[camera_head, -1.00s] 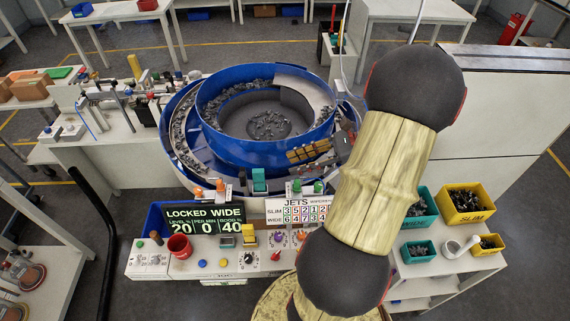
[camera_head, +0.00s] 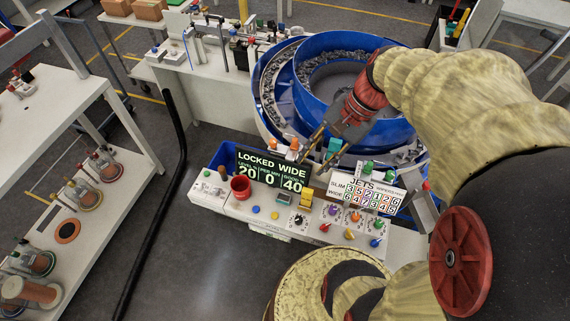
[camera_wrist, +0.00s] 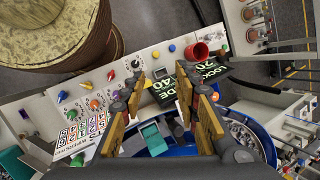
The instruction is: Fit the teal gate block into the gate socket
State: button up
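The teal gate block (camera_head: 334,146) stands behind the control panel, near the front of the blue bowl's rim. It also shows in the wrist view (camera_wrist: 153,138), low between the finger pads. My gripper (camera_head: 312,163) reaches down over the bowl's front edge, its fingers just left of and in front of the block in the head view. In the wrist view my gripper (camera_wrist: 160,82) is open, with a wide gap and nothing held. I cannot tell how far above the block it is. I cannot clearly make out the gate socket.
The blue feeder bowl (camera_head: 308,92) holds grey parts. The dark sign (camera_head: 259,169) and the white jets board (camera_head: 362,191) stand along the panel's back, close to the fingers. A red cup (camera_head: 241,187), knobs and a yellow piece (camera_head: 305,198) sit on the panel.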

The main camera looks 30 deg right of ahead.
jog(key=s+a+r+n+t+h, duration=0.2)
jog(key=a+r+n, duration=0.4)
jog(key=a+n, duration=0.3)
jog(key=n+t+h, duration=0.1)
jog(key=n+h, duration=0.1)
jog(key=n, duration=0.2)
jog(key=shift+a+r+t+h, duration=0.3)
jog(key=shift+a+t, duration=0.1)
jog(key=shift+s+f, duration=0.1)
